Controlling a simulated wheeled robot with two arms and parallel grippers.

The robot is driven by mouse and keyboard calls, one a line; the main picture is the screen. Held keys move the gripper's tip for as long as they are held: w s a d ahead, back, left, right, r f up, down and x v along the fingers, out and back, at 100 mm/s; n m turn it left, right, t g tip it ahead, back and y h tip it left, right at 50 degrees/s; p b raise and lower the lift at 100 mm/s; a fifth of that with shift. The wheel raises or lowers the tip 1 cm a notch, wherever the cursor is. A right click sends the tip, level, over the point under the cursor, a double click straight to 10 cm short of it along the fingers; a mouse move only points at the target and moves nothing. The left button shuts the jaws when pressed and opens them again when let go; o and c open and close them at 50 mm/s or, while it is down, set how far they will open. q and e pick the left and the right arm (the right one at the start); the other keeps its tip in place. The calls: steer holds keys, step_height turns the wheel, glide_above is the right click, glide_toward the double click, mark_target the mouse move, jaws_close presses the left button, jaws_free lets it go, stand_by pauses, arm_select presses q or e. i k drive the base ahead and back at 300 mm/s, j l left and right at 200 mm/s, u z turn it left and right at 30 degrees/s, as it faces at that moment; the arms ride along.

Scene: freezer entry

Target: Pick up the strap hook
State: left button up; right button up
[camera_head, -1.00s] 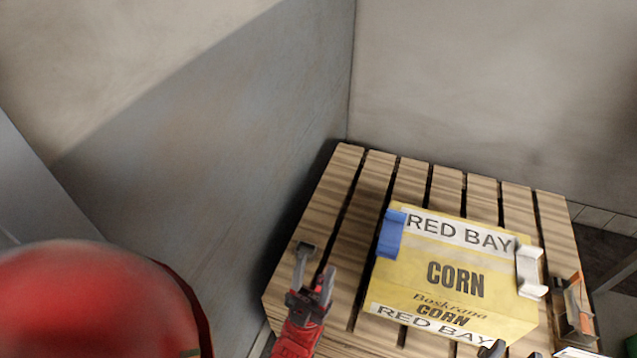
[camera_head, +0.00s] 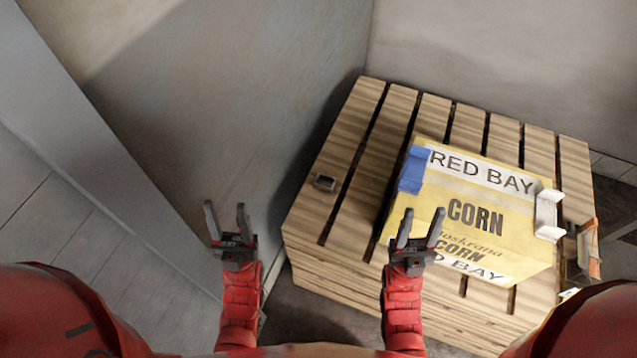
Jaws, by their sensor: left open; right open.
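My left gripper (camera_head: 226,212) is open and empty, left of the pallet and apart from the piece. My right gripper (camera_head: 423,215) is open, with its fingers overlapping the lower left of the yellow corn box (camera_head: 480,190) in the picture; I see nothing held in it. Whether it touches the box is unclear.
A blue clip (camera_head: 412,169) and a white clip (camera_head: 549,214) sit on opposite edges of the box. An orange-and-grey item (camera_head: 588,248) stands at the pallet's right edge. Walls close in behind and left. The left slats are otherwise bare.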

mark_target(592, 223)
steer(key=z, duration=1.9)
steer(key=i+l+u, duration=0.1)
steer(key=u, duration=0.3)
steer(key=l+u, duration=0.35)
steer(key=i+l+u, duration=0.1)
steer(key=l, duration=0.4)
steer(key=i+l+u, duration=0.15)
steer(key=l, duration=0.35)
steer(key=i+l+u, duration=0.1)
steer(key=l, duration=0.4)
steer(key=i+l+u, duration=0.1)
steer(key=l, duration=0.45)
steer(key=i+l, duration=0.35)
